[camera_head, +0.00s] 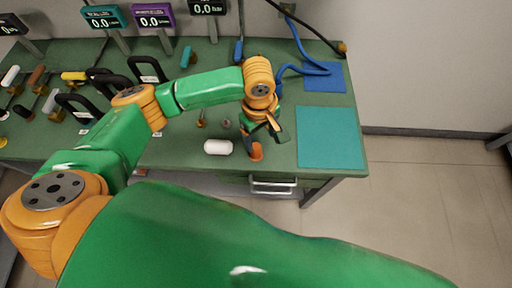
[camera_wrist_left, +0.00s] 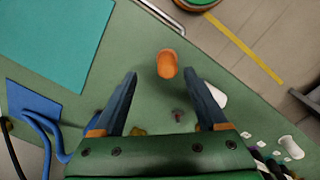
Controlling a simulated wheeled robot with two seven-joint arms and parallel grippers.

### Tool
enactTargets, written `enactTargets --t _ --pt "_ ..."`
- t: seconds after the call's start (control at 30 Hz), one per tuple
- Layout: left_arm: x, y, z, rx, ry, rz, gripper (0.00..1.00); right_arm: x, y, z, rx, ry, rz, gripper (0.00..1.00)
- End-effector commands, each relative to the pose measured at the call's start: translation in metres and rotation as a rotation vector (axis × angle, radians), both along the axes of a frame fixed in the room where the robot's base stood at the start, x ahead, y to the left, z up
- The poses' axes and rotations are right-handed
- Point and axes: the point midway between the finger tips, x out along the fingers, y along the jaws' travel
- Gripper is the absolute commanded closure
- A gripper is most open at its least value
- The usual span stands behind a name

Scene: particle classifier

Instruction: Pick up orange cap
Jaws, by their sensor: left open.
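The orange cap (camera_head: 256,152) stands on the green table near its front edge, below my left gripper (camera_head: 264,138) in the head view. In the left wrist view the orange cap (camera_wrist_left: 167,64) shows just beyond the fingertips, between the lines of the two fingers. My left gripper (camera_wrist_left: 161,76) is open, with nothing between its fingers. The fingers point down toward the table, and the cap appears apart from them. The exact height gap is hard to tell. My right gripper is in neither view.
A white cylinder (camera_head: 217,147) lies left of the cap. A teal mat (camera_head: 331,138) covers the table's right part, with a blue pad (camera_head: 324,77) and blue cable behind. Small dark-tipped items (camera_head: 201,120) stand further back. Black-handled tools and several digital displays fill the left and back.

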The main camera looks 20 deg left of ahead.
Motion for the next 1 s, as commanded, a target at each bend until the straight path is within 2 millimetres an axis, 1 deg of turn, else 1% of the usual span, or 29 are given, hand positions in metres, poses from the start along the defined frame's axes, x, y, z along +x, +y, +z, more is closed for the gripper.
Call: enactTargets --t 0.03,0.07,0.17,0.27,0.37,0.43,0.5,0.6,0.73,0.77,0.8,0.87,0.9,0.97,1.0 --pt "0.005 0.008 0.005 0.026 0.003 0.061 0.25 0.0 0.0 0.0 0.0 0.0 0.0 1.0" --pt "0.005 0.011 0.006 0.036 0.008 0.089 0.25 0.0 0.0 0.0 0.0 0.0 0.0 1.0" --pt "0.006 0.015 -0.001 0.047 0.016 0.127 0.25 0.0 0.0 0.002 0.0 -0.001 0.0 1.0" --pt "0.004 0.014 -0.016 0.047 0.017 0.126 0.25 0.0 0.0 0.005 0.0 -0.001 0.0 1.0" --pt "-0.001 0.014 -0.035 0.047 0.016 0.124 0.25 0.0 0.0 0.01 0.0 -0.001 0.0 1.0" --pt "-0.002 0.014 -0.051 0.045 0.015 0.124 0.25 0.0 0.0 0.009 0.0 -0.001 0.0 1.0" --pt "-0.001 0.013 -0.06 0.043 0.014 0.123 0.25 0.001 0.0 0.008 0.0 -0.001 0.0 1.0" --pt "-0.001 0.013 -0.064 0.042 0.012 0.121 0.25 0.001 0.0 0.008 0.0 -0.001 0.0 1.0" --pt "-0.001 0.013 -0.063 0.042 0.012 0.12 0.25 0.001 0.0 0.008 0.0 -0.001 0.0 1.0" --pt "-0.001 0.013 -0.063 0.042 0.012 0.12 0.3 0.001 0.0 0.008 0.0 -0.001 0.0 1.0" --pt "-0.001 0.013 -0.063 0.042 0.012 0.12 0.41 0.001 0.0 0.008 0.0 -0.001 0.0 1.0" --pt "-0.001 0.013 -0.063 0.042 0.012 0.12 0.57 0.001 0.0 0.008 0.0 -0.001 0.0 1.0" --pt "-0.001 0.013 -0.063 0.042 0.012 0.12 0.68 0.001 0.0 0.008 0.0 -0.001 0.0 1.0" --pt "-0.001 0.013 -0.063 0.042 0.011 0.12 0.84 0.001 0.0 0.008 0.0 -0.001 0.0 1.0" --pt "-0.001 0.013 -0.063 0.042 0.011 0.12 0.95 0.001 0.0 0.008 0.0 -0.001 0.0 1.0"
